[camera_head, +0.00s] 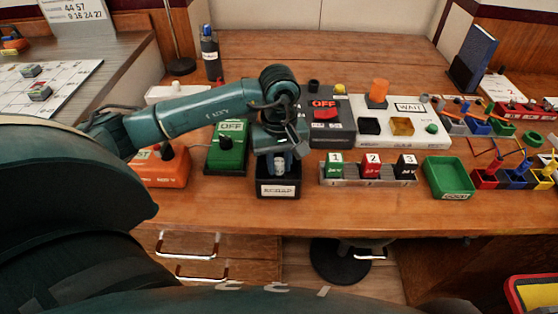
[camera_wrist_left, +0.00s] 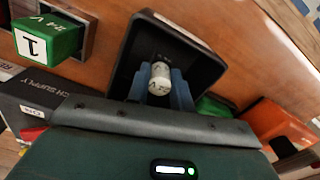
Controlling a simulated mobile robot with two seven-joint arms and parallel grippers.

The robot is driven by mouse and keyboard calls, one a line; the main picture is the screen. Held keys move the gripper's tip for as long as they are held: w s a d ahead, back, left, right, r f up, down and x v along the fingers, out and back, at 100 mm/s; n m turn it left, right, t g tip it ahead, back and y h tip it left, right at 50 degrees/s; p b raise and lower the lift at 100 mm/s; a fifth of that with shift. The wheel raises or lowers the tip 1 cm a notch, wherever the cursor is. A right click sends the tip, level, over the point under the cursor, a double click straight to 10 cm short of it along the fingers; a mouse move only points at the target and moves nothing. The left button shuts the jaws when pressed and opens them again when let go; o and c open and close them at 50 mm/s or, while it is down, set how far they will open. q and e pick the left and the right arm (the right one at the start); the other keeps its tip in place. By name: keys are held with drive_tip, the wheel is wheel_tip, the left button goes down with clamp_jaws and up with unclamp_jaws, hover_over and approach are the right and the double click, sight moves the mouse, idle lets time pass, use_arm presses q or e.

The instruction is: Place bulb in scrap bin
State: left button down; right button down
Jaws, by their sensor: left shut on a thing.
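My left gripper (camera_head: 279,168) points down over the black scrap bin (camera_head: 277,190), whose front has a white label. The gripper is shut on the bulb (camera_wrist_left: 160,78), a small whitish cylinder with dark marks. In the left wrist view, the bulb sits between the two blue fingers (camera_wrist_left: 163,92), against the dark inside of the bin (camera_wrist_left: 205,58). In the head view the bulb shows only partly between the fingers, at the bin's opening. I cannot tell how deep it is in the bin. My right gripper is not in view.
A green switch box (camera_head: 226,150) stands left of the bin, with an orange box (camera_head: 160,170) beyond it. Numbered blocks in a rack (camera_head: 368,170) and a green tray (camera_head: 448,178) stand to the right. A dark grey supply box (camera_head: 340,132) is behind.

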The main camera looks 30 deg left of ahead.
sight(279, 162)
use_arm(q)
drive_tip(key=shift+f, duration=0.2)
drive_tip(key=c, duration=1.2)
unclamp_jaws()
drive_tip(key=shift+c, duration=0.2)
drive_tip(key=shift+r, duration=0.2)
drive_tip(key=shift+r, duration=0.3)
wheel_tip(279, 162, up, 12)
drive_tip(key=shift+f, duration=0.25)
